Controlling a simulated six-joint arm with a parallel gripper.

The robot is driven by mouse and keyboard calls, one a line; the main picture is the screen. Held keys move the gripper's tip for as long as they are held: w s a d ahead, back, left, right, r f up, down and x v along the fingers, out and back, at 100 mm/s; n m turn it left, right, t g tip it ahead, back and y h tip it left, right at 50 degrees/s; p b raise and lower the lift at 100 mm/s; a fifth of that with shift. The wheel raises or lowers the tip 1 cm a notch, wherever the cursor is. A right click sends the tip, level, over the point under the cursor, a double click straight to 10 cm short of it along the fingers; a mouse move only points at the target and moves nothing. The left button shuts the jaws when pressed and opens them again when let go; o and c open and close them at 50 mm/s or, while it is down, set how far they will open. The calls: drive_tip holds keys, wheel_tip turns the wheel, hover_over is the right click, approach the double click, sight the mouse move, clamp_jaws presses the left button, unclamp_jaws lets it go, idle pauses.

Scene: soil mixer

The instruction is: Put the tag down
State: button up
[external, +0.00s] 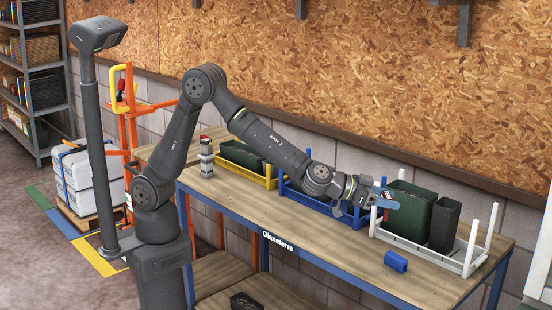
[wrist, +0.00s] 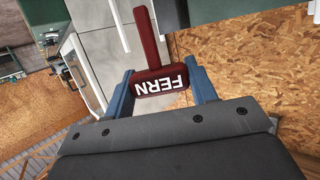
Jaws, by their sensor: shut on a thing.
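The tag, dark red with white letters reading FERN, shows in the wrist view (wrist: 160,80), with a narrow stem pointing up in the picture. My gripper (wrist: 163,88) has its two blue fingers closed on the tag's lettered block, one on each side. In the external view my gripper (external: 381,199) is raised above the table, just left of a dark green bin and partly overlapping it. Only small red parts of the tag (external: 386,213) show there. I cannot tell whether the tag touches the bin.
The green bin (external: 412,222) and a narrower dark bin (external: 444,224) stand in a white rack (external: 428,257) with upright posts. A blue block (external: 396,261) lies on the table. Blue (external: 312,198) and yellow (external: 243,174) racks stand along the back. The table's front middle is clear.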

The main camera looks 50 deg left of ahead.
drive_tip(key=s+d+f, duration=0.2)
drive_tip(key=s+d, duration=0.3)
drive_tip(key=d, duration=0.3)
drive_tip(key=s+d+f, duration=0.1)
drive_tip(key=s+d, duration=0.4)
drive_tip(key=d, duration=0.2)
drive_tip(key=shift+m+h, duration=0.3)
drive_tip(key=shift+w+d+f, duration=0.25)
drive_tip(key=shift+w+f, duration=1.65)
drive_tip(key=shift+w, duration=0.05)
drive_tip(key=shift+w+d+f, duration=0.2)
drive_tip(key=shift+w+f, duration=1.65)
drive_tip(key=shift+w, duration=0.1)
drive_tip(key=shift+w+d+f, duration=0.25)
drive_tip(key=shift+w+f, duration=1.65)
drive_tip(key=shift+w, duration=0.05)
drive_tip(key=shift+f, duration=0.2)
drive_tip(key=o, duration=1)
drive_tip(key=shift+r, duration=0.1)
